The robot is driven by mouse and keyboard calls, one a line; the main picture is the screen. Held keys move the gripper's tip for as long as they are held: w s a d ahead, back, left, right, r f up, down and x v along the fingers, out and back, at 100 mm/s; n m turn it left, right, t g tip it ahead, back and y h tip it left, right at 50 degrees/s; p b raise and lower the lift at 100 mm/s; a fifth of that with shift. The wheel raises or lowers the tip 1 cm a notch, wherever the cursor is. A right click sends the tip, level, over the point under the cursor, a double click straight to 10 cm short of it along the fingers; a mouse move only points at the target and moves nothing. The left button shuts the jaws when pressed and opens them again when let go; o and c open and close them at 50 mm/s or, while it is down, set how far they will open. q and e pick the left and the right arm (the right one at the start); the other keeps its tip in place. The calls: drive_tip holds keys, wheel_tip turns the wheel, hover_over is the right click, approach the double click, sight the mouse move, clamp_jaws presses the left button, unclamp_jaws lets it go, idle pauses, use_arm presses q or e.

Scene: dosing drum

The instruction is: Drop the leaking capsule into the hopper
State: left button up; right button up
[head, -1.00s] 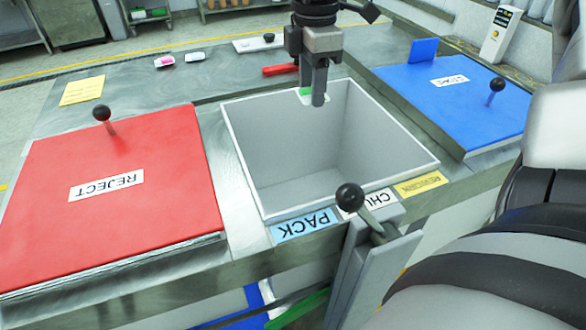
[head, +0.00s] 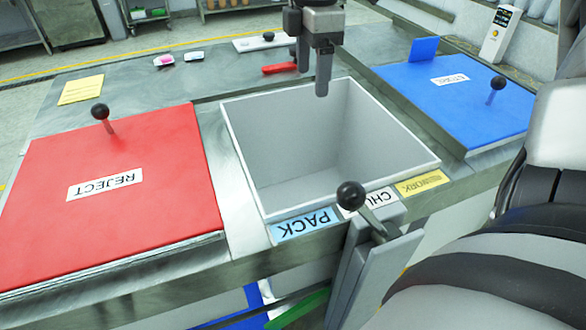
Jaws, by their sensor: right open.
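The hopper (head: 250,150) is an open, pale grey square bin in the middle of the bench; the part of its inside that I see looks empty. My right gripper (head: 312,80) hangs at the hopper's far edge with its jaws open and nothing visible between them. The green and white piece that showed at its fingers earlier is out of sight; I cannot tell where it lies. My left gripper is out of view.
A red REJECT lid (head: 130,205) with a black knob lies left, a blue lid (head: 450,100) right. A black-knobbed lever (head: 351,195) stands at the front by the PACK label (head: 306,224). A red handle (head: 279,68) lies behind the hopper.

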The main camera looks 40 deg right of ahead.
wheel_tip(320, 180, up, 13)
idle(0.7)
